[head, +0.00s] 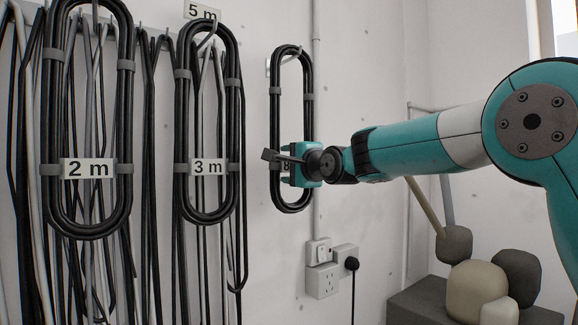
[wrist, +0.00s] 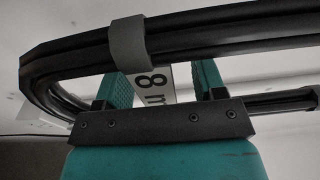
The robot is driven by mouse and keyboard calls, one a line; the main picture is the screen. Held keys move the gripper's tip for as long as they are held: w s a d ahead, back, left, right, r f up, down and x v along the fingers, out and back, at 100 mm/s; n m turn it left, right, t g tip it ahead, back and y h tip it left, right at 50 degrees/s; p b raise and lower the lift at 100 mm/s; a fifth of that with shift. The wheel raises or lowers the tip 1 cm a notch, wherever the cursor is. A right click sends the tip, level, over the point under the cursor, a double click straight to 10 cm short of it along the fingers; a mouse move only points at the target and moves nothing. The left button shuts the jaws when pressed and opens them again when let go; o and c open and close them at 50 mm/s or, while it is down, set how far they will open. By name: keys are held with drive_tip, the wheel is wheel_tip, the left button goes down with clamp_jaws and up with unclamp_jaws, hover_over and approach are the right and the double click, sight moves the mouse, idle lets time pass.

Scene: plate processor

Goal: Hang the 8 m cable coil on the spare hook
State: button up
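The 8 m cable coil (head: 275,105) is a black oval loop with grey straps. It hangs upright against the white wall, its top at a hook (head: 291,56) that appears to pass through the loop. My gripper (head: 285,160) is at its lower half and hides most of the label there. In the wrist view the coil (wrist: 215,38) crosses in front of my gripper (wrist: 165,85). The teal fingers stand apart, with the white "8 m" label (wrist: 155,82) between them and a gap beside it. The coil hides the fingertips, so contact is unclear.
The 3 m coil (head: 180,120) and the 2 m coil (head: 47,120) hang to the left, over many loose cables. Sockets (head: 322,281) are below, and a grey bench (head: 425,303) with rounded objects stands at lower right.

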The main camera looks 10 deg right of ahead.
drive_tip(key=shift+f, duration=0.15)
drive_tip(key=shift+s, duration=0.1)
drive_tip(key=shift+s+d+b, duration=0.1)
drive_tip(key=shift+s+b, duration=0.2)
drive_tip(key=shift+b, duration=0.05)
drive_tip(key=b+v, duration=0.7)
drive_tip(key=v, duration=0.9)
drive_tip(key=s+a+f+n+g, duration=0.4)
drive_tip(key=s+f+n+g, duration=0.15)
drive_tip(key=f, duration=0.55)
drive_tip(key=s+a+f+n+g, duration=0.35)
drive_tip(key=s+f+n, duration=0.25)
drive_tip(key=f, duration=0.5)
drive_tip(key=s+f+n+g, duration=0.4)
drive_tip(key=s+f+n, duration=0.1)
drive_tip(key=s, duration=0.3)
drive_tip(key=s+f+n+g+h, duration=0.1)
drive_tip(key=s+f+n+g, duration=0.3)
drive_tip(key=s+f, duration=0.3)
drive_tip(key=shift+s+f+n, duration=0.3)
drive_tip(key=shift+s+n, duration=0.25)
drive_tip(key=shift+s, duration=0.4)
